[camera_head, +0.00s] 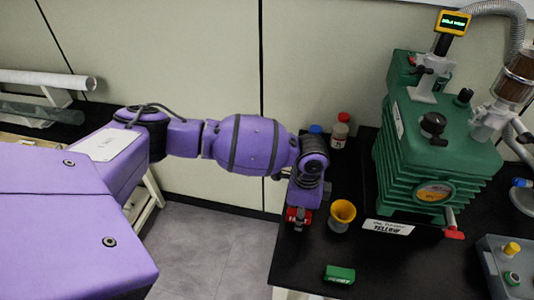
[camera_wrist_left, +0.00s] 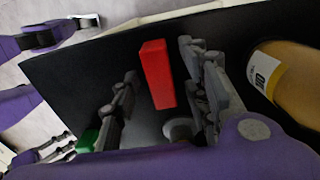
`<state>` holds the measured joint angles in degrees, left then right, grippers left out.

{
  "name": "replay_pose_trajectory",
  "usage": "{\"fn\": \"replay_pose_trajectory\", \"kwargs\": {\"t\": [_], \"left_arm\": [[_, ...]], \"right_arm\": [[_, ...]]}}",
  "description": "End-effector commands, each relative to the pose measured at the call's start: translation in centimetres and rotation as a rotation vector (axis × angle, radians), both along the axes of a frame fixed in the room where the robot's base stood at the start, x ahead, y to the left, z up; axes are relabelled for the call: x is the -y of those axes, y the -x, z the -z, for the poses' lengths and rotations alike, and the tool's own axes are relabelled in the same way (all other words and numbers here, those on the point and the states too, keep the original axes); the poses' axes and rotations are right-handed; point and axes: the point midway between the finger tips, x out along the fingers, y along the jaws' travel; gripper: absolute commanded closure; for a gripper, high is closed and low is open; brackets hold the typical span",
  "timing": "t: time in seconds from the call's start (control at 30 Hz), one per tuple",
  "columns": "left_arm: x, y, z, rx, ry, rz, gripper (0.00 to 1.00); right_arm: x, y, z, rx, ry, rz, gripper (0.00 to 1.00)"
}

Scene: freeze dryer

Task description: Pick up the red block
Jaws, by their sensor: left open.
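The red block (camera_wrist_left: 157,73) stands out on the black table in the left wrist view, between the two spread grey fingers of my left gripper (camera_wrist_left: 160,65). Gaps show on both sides of it, so the fingers look apart from it. In the head view, a red patch of the block (camera_head: 292,213) shows at the end of my left gripper (camera_head: 299,219), near the table's left edge. The gripper and wrist hide most of the block there.
A green block (camera_head: 339,274) lies near the front. Bottles (camera_head: 339,131) stand behind the wrist. The green machine (camera_head: 440,150) fills the right. Bare black table (camera_head: 390,270) lies in front.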

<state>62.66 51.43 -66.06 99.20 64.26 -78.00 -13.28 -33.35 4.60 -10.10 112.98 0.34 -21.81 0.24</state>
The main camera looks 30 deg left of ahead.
Motion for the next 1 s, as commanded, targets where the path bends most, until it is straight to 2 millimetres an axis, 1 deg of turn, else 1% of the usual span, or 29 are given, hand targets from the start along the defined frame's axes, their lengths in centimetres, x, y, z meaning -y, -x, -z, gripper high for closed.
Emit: {"fn": "replay_pose_trajectory", "kwargs": {"t": [0.07, 0.3, 0.37, 0.4, 0.63, 0.77, 0.87, 1.0], "left_arm": [[0.0, -0.1, -0.2, 0.003, 0.0, 0.001, 0.59], [0.0, -0.2, -0.2, 0.004, 0.0, 0.001, 0.91], [0.0, -0.2, -0.2, 0.004, 0.0, 0.001, 0.98], [0.0, -0.2, -0.3, 0.004, 0.0, 0.001, 1.0], [0.0, -0.2, -0.3, 0.005, 0.001, 0.001, 1.0], [0.1, -0.3, -0.8, 0.006, 0.0, 0.001, 1.0], [0.0, -0.3, -1.7, 0.009, 0.001, 0.001, 1.0], [0.1, -0.2, -3.9, 0.009, 0.001, 0.003, 1.0]], "right_arm": [[0.0, 0.0, 0.0, -0.001, 0.0, 0.0, 0.6], [0.2, 0.7, 0.4, -0.014, 0.005, -0.001, 0.6], [0.3, 0.9, 0.5, -0.018, 0.006, -0.003, 0.6], [0.4, 1.0, 0.6, -0.02, 0.008, -0.003, 0.6], [0.6, 1.2, 0.8, -0.026, 0.011, -0.005, 0.6], [0.6, 1.1, 0.7, -0.024, 0.011, -0.005, 0.6], [0.5, 1.0, 0.6, -0.021, 0.01, -0.004, 0.6], [0.4, 0.7, 0.2, -0.014, 0.007, -0.001, 0.6]]}}
